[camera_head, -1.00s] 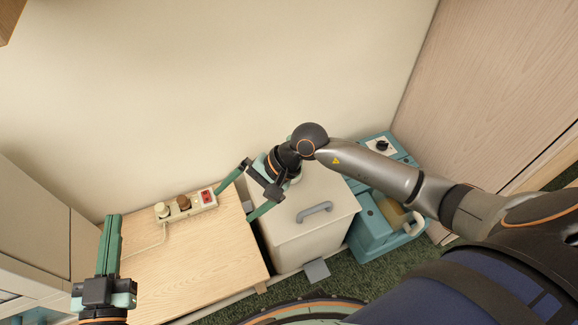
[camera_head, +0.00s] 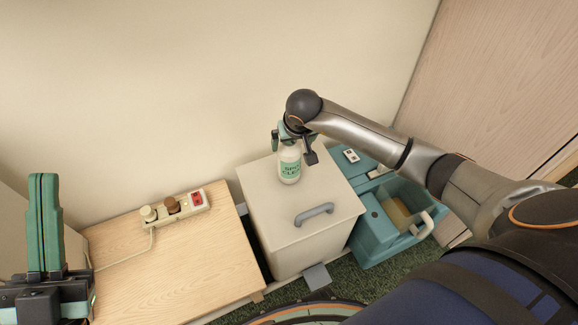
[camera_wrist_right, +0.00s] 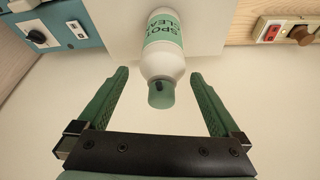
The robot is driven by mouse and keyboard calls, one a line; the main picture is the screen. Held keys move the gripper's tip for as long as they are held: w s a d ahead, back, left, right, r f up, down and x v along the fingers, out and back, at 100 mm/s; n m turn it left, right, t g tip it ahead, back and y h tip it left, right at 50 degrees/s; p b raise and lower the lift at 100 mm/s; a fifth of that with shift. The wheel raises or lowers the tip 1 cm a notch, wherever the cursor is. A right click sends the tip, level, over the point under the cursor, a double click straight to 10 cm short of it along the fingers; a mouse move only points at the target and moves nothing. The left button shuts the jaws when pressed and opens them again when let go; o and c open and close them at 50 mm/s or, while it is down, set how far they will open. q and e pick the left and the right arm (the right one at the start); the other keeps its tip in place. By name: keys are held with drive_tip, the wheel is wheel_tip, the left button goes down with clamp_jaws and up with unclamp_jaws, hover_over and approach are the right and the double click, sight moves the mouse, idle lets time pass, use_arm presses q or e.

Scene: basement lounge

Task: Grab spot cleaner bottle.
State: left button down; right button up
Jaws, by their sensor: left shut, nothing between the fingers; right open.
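The spot cleaner bottle (camera_head: 289,168) is white with a green label and stands upright on the pale lidded bin. In the right wrist view the bottle (camera_wrist_right: 165,62) shows its green cap pointing toward my gripper. My right gripper (camera_head: 293,146) is open at the top of the bottle, on the wall side. In the wrist view its fingers lie on either side of the cap, with a gap on both sides. My left gripper (camera_head: 44,225) is shut and empty at the far left, away from the bottle.
The bin (camera_head: 330,235) has a grey handle and pedal. A wooden cabinet top (camera_head: 180,262) on the left carries a power strip (camera_head: 176,208) with plugs. A teal cleaning machine (camera_head: 372,240) stands right of the bin. The wall is close behind.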

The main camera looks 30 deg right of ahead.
sight(289, 160)
drive_tip(key=shift+w+f, duration=0.15)
drive_tip(key=shift+f, duration=0.3)
drive_tip(key=shift+w+f, duration=0.1)
drive_tip(key=shift+f, duration=0.2)
drive_tip(key=shift+w+f+b, duration=0.15)
drive_tip(key=shift+f+b, duration=0.4)
drive_tip(key=shift+f, duration=0.1)
drive_tip(key=b+x, duration=0.1)
drive_tip(key=x, duration=0.1)
drive_tip(key=shift+w+a+f, duration=0.1)
drive_tip(key=shift+w+f, duration=0.1)
drive_tip(key=shift+f, duration=0.05)
drive_tip(key=shift+w+f, duration=0.2)
drive_tip(key=shift+f, duration=0.15)
use_arm(q)
drive_tip(key=s+m+h, duration=0.2)
drive_tip(key=h, duration=0.1)
drive_tip(key=shift+d+r, duration=0.2)
use_arm(e)
drive_tip(key=shift+r, duration=0.1)
clamp_jaws()
